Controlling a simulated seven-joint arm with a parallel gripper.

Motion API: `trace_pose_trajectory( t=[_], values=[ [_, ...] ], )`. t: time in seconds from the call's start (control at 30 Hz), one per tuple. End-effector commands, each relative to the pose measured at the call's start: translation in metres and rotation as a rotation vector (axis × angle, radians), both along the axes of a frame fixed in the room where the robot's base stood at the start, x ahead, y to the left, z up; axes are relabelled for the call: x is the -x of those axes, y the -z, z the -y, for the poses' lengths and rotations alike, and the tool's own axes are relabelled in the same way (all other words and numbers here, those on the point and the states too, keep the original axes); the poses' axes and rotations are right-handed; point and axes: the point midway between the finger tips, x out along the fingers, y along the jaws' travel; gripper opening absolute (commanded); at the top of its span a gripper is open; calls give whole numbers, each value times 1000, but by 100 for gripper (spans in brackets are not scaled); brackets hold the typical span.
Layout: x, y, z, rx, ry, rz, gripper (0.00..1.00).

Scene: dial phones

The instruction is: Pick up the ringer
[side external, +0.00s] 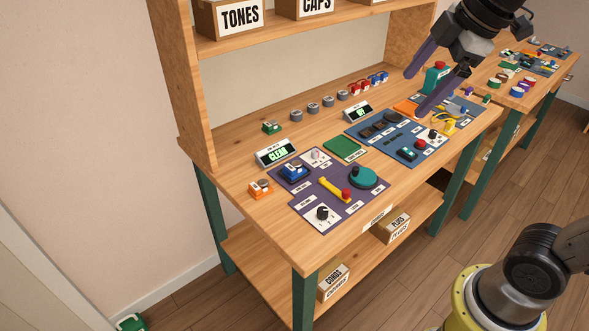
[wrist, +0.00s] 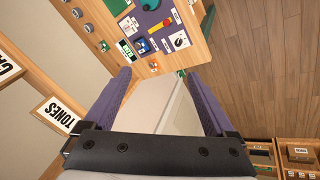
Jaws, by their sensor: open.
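No readable label marks a ringer, so I cannot tell which piece it is. Small grey-topped pieces show in the side view: a blue one (side external: 294,170) on the purple board (side external: 330,220), an orange one (side external: 261,188) beside that board, and a green one (side external: 271,127) farther back. Several grey pieces (side external: 312,108) stand in a row behind. My gripper (side external: 415,96), with purple fingers, is open above the blue board's far right. In the wrist view my gripper (wrist: 159,74) is empty; the blue piece (wrist: 142,46) and orange piece (wrist: 153,65) lie beyond its fingertips.
The purple board carries a teal dial (side external: 362,177) and yellow lever (side external: 334,188). A "CLEAR" display (side external: 276,152) stands behind it. A blue board (side external: 408,140), a teal block with a red top (side external: 436,77) and a second bench (side external: 520,100) are right. Shelf boxes (side external: 237,18) stand above.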

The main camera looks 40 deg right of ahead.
Motion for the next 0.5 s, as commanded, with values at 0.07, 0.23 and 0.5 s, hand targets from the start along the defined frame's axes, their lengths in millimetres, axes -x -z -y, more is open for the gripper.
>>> trace_pose_trajectory(
  t=[0.07, 0.23, 0.5],
  values=[
    [-34, -7, -1, 44, -99, -32, 90],
    [-102, -6, -4, 121, -294, -97, 90],
    [-203, 41, -9, 182, -527, -211, 90]
  ],
)
